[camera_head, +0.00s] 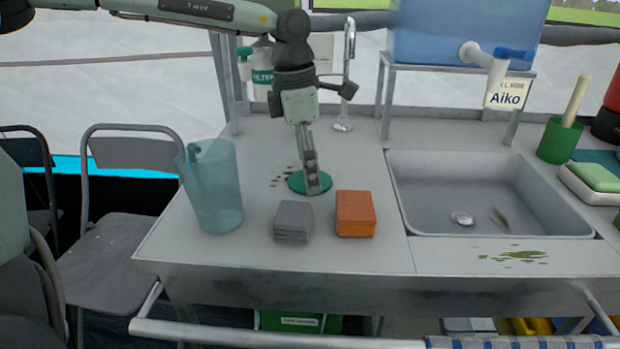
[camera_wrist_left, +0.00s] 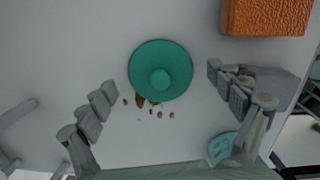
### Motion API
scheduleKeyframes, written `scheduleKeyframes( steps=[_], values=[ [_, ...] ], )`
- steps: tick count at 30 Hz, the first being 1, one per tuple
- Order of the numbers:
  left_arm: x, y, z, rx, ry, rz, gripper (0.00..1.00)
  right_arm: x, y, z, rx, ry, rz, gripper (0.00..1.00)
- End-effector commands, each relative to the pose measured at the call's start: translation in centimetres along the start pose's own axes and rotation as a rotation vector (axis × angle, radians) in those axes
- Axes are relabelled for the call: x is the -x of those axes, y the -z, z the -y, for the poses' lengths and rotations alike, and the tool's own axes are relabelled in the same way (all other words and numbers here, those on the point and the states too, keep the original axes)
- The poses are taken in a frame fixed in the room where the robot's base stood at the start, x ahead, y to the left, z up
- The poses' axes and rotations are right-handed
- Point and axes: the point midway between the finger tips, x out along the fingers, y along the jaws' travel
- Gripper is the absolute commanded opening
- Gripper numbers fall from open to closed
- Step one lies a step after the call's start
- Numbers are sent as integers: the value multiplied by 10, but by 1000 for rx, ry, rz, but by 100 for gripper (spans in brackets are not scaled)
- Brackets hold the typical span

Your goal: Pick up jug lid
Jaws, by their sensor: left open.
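The jug lid (camera_head: 298,183) is a round teal disc lying flat on the grey counter. In the left wrist view the lid (camera_wrist_left: 160,70) shows whole, with a small round knob in its middle. My left gripper (camera_head: 312,188) points down over the lid and hides part of it in the head view. In the wrist view the fingers of my left gripper (camera_wrist_left: 166,92) are spread wide, with nothing between them but counter and the lid just ahead. A translucent teal jug (camera_head: 213,190) stands to the left. My right gripper is not in view.
A grey block (camera_head: 293,222) and an orange sponge-like block (camera_head: 355,214) sit in front of the lid. Brown crumbs lie beside it. A sink (camera_head: 488,190) is to the right. A tap (camera_head: 346,80) stands behind. The counter's left edge is near the jug.

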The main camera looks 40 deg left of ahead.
Motion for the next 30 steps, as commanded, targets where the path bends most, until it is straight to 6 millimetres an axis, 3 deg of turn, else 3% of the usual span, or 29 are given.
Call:
scheduleKeyframes(
  steps=[3, 14, 19, 30],
  values=[
    [0, 0, 0, 0, 0, 0, 92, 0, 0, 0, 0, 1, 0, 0],
    [0, 0, 0, 0, 0, 0, 47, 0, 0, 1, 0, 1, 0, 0],
    [0, 0, 0, 0, 2, -1, 41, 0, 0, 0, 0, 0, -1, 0],
    [-2, 1, 2, -1, 6, -5, 39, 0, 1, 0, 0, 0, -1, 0]
  ],
)
